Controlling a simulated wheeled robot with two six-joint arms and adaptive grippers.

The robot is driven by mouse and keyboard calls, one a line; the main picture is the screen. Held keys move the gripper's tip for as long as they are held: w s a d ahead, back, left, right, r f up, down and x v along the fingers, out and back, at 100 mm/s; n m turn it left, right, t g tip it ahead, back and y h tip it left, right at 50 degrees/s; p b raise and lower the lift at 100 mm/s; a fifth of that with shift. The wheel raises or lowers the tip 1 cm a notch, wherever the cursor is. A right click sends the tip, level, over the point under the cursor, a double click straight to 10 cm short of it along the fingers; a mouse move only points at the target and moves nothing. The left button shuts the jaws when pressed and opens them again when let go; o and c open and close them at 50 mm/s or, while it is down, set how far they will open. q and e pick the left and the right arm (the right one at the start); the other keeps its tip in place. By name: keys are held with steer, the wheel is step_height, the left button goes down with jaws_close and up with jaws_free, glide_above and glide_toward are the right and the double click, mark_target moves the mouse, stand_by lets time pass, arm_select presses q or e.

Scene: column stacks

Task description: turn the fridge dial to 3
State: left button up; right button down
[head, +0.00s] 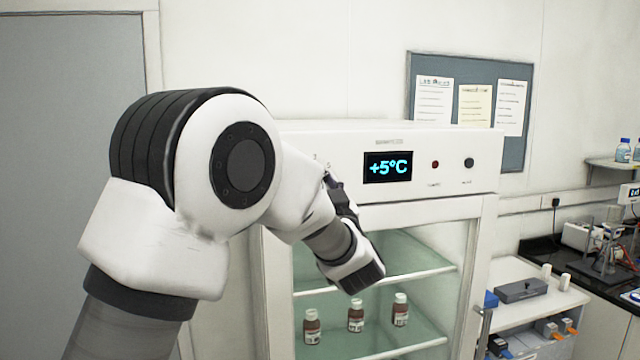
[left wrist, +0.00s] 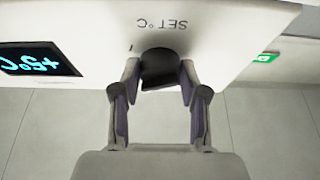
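The fridge (head: 450,208) stands ahead with its control panel along the top. My left gripper (left wrist: 160,72) has one fingertip on each side of the dial. No clear gap shows, but I cannot tell whether they press on it. In the head view my left arm hides the dial and most of the left gripper. The dial's pointer is not readable. My right gripper is in neither view.
The display (head: 388,167) reads +5°C, with a red light (head: 435,164) and a black button (head: 468,162) to its right. Behind the glass door, several brown bottles (head: 355,315) stand on a shelf. A white cart (head: 525,306) stands right of the fridge.

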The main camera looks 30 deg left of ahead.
arm_select(q)
steer(key=shift+f+n+y+b, duration=0.15)
steer(key=shift+n+y+b, duration=0.15)
steer(key=shift+n+b, duration=0.6)
steer(key=n+g+b, duration=0.1)
steer(key=n+b, duration=0.1)
steer(key=n, duration=0.1)
steer(key=n+g+y+b, duration=0.1)
steer(key=n+g+b, duration=0.1)
steer(key=n, duration=0.1)
steer(key=n+g+b, duration=0.2)
steer(key=n, duration=0.2)
steer(key=shift+w+d+b, duration=0.25)
steer(key=shift+w+b, duration=0.05)
steer(key=shift+b, duration=0.1)
steer(key=shift+r+n+g+b, duration=0.25)
steer(key=shift+n+g, duration=0.3)
steer(key=shift+n, duration=0.5)
steer(key=shift+r+n+g+b, duration=0.15)
steer(key=shift+n+g+b, duration=0.3)
steer(key=shift+n, duration=0.6)
steer(key=o, duration=1.1)
steer(key=shift+w, duration=0.1)
steer(key=shift+o, duration=0.2)
